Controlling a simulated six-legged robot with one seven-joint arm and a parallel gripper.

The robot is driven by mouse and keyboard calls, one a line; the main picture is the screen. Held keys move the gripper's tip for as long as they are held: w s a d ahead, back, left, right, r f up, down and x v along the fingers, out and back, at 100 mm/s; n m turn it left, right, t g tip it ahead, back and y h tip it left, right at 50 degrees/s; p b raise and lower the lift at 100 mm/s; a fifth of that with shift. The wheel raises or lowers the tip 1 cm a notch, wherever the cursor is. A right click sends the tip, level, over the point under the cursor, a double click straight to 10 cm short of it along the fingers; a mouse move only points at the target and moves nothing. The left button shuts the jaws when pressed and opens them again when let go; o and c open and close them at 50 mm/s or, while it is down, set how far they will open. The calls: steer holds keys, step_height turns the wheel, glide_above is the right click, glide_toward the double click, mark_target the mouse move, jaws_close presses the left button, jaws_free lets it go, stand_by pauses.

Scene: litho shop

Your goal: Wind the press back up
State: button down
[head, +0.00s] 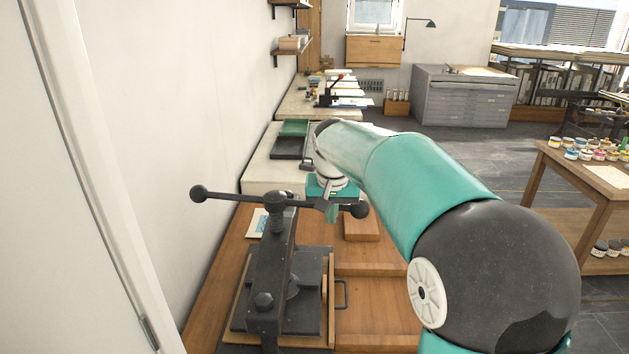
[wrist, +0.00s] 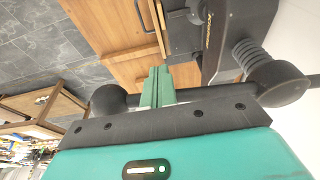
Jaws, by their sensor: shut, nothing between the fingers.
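The press (head: 272,265) is a black iron frame on a wooden bench, with an upright screw topped by a hub (head: 278,200). Its crossbar handle (head: 235,197) lies roughly level, with a black ball (head: 198,193) at the left end and another ball (head: 360,209) at the right end. My gripper (head: 332,213) is shut and empty at the right half of the bar, between hub and right ball. In the wrist view its green fingers (wrist: 157,86) cross the bar (wrist: 205,93), with the hub (wrist: 277,83) to the right. Whether they touch the bar cannot be told.
A white wall (head: 180,110) stands close on the left. A small print (head: 257,223) and a wooden block (head: 361,228) lie on the bench behind the press. A table with paint pots (head: 590,185) stands at right, with open floor (head: 480,160) between.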

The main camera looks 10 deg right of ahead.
steer(key=w+a, duration=0.1)
steer(key=w, duration=1.4)
steer(key=shift+a+r, duration=0.3)
steer(key=d+v, duration=0.2)
steer(key=v, duration=0.7)
stand_by(0.8)
steer(key=shift+w+d+r, duration=0.1)
steer(key=shift+d+r, duration=0.1)
stand_by(3.1)
